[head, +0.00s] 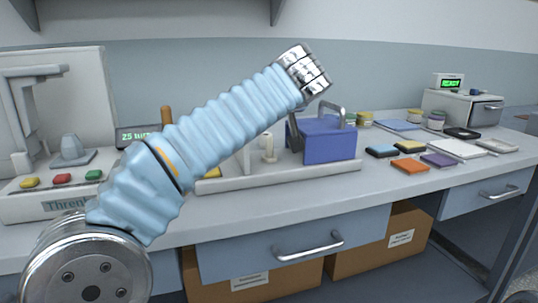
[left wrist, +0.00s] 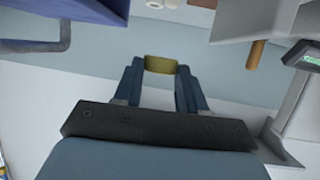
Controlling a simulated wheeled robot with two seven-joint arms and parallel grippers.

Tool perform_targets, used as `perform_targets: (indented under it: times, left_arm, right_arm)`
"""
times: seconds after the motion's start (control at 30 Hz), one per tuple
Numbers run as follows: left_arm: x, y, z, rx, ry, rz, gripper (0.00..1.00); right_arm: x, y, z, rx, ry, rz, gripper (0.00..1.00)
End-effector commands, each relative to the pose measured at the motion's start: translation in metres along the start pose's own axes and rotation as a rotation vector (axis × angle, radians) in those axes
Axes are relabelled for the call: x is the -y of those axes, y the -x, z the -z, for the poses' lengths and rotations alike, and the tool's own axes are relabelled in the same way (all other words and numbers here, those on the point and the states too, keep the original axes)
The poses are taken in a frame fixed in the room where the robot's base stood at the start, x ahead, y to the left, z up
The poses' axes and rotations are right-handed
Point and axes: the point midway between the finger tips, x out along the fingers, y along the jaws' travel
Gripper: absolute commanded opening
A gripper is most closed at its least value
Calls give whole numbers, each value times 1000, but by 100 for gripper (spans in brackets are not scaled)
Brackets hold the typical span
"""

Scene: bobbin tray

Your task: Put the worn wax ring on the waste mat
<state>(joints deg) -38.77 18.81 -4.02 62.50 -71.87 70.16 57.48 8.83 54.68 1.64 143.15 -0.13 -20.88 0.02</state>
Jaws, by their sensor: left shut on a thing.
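In the left wrist view, my left gripper (left wrist: 160,70) is shut on a small olive-yellow piece (left wrist: 160,64), which looks like the worn wax ring. The piece sits between both fingertips; its full shape does not show. In the head view, my left arm reaches up and right across the bench, and its fingers and the held piece are mostly hidden. Several flat coloured pads lie on the right of the bench, among them an orange one (head: 410,166) and a purple one (head: 440,160). I cannot tell which is the waste mat. My right gripper is not in view.
A blue box (head: 328,142) with a grey handle stands on a pale tray (head: 330,181) beyond my arm. A winding machine (head: 70,110) stands at the left. Small jars (head: 365,117) and a white device (head: 460,106) are at the back right. The bench front is clear.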

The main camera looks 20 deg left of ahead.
Motion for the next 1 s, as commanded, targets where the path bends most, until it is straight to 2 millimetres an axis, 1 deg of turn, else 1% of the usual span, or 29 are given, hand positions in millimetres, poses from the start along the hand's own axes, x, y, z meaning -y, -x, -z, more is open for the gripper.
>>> perform_targets:
  times: [0.07, 0.2, 0.3, 0.37, 0.6, 0.83, 0.87, 1.0]
  left_arm:
    - [0, -4, -10, 1, -1, 1, 13]
    - [1, -15, -36, 1, -3, 2, 13]
    - [1, -20, -49, 2, -2, 1, 13]
    - [0, -22, -54, 1, -1, 0, 13]
    - [0, -37, -88, 2, -2, 2, 13]
    - [1, -38, -89, 1, -1, 2, 13]
    - [1, -38, -89, 1, -1, 2, 42]
    - [1, -37, -88, 1, -1, 2, 64]
  right_arm:
    - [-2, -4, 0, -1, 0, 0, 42]
    - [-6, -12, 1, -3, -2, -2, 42]
    - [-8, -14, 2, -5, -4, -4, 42]
    - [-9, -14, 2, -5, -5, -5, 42]
    - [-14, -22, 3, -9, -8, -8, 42]
    - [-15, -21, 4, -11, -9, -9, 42]
    - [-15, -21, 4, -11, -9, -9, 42]
    - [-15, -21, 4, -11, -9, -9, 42]
